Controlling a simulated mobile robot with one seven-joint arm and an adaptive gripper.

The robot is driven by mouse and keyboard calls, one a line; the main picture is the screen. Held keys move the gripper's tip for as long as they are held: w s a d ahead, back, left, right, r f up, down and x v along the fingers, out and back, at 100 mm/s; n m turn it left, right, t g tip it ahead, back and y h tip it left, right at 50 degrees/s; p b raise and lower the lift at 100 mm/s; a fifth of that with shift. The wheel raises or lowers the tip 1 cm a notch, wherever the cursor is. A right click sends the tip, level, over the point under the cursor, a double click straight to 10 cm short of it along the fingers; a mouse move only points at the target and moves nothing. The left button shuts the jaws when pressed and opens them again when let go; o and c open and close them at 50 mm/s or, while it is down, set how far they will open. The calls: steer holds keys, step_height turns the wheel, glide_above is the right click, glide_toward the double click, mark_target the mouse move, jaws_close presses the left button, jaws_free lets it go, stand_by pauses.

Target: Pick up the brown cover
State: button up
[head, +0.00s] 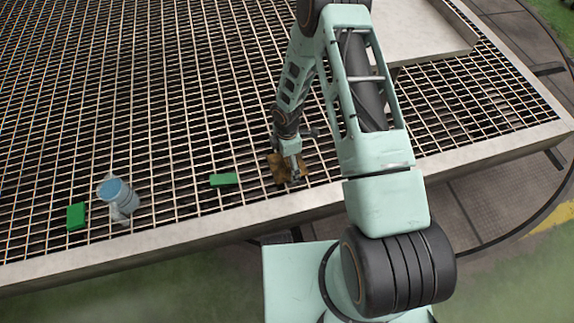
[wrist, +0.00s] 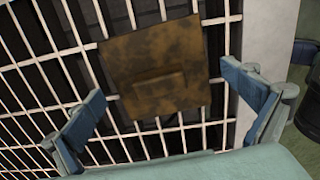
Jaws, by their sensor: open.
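The brown cover (wrist: 150,60) is a square, rust-mottled plate with a raised bar-like block near its lower middle in the wrist view. It lies on the metal grating. In the head view the brown cover (head: 277,168) is partly hidden by my gripper (head: 293,176). In the wrist view my gripper (wrist: 165,105) is open, with one finger to the left of the cover and one to the right. No finger visibly touches it. I cannot tell the exact height of the fingers above the cover.
Left of the cover lie a green block (head: 223,180), a blue-grey mug-like container (head: 118,199) and another green block (head: 76,216). The grating (head: 130,90) has a pale frame edge (head: 180,235) close in front. A light flat panel (head: 425,30) stands at the back right.

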steer(key=shift+c, duration=0.3)
steer(key=c, duration=2.6)
steer(key=shift+r, duration=0.1)
